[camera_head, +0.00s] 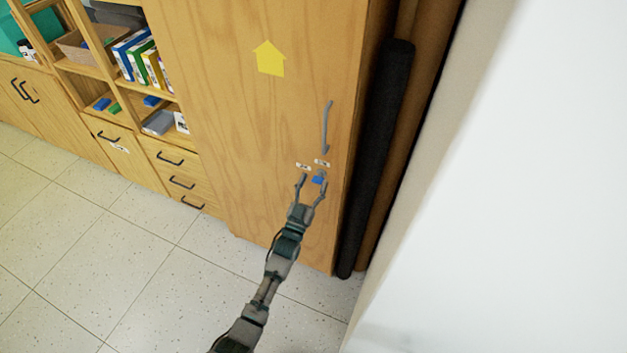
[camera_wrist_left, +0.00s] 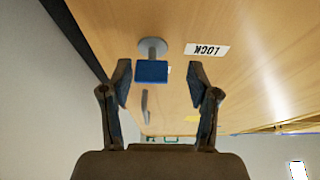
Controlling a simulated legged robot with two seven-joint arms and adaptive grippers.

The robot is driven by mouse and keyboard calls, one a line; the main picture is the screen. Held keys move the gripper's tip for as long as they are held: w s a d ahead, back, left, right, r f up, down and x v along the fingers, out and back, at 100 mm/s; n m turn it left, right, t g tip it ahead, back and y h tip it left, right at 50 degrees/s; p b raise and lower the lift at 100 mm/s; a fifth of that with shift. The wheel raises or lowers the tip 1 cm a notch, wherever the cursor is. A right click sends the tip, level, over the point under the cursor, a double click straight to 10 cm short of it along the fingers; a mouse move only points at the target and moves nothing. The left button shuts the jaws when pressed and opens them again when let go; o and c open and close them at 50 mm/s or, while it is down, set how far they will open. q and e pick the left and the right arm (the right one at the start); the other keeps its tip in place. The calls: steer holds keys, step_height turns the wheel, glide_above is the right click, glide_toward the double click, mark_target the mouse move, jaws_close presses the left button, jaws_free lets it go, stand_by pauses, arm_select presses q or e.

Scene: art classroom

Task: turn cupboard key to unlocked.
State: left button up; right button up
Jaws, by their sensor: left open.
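The tall wooden cupboard (camera_head: 225,100) has a key with a blue head (camera_head: 318,180) low on its door, below the grey handle (camera_head: 326,125). In the left wrist view the blue key head (camera_wrist_left: 152,71) is at a round grey lock plate (camera_wrist_left: 153,45). A white label (camera_wrist_left: 207,50) reading LOCK, upside down there, is beside it. My left gripper (camera_head: 312,184) is open, its fingers on either side of the key. In the left wrist view (camera_wrist_left: 163,84) the key is nearer the left finger, with gaps on both sides. My right gripper is not in view.
A yellow arrow (camera_head: 269,58) is on the door. A dark roll (camera_head: 375,160) stands right of the cupboard, near a pale wall (camera_head: 520,200). Drawers (camera_head: 180,170) and shelves are left. The tiled floor (camera_head: 140,270) is clear.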

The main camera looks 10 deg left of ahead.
arm_select(q)
steer(key=shift+w+d+r, duration=0.15)
steer(key=shift+w+d, duration=0.2)
steer(key=shift+w+d+r, duration=0.2)
steer(key=shift+d, duration=0.3)
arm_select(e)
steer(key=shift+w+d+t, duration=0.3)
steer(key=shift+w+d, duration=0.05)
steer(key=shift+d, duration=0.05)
arm_select(q)
steer(key=shift+a, duration=0.5)
jaws_close()
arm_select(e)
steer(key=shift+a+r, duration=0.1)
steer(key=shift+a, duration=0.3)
arm_select(q)
steer(key=shift+d, duration=0.1)
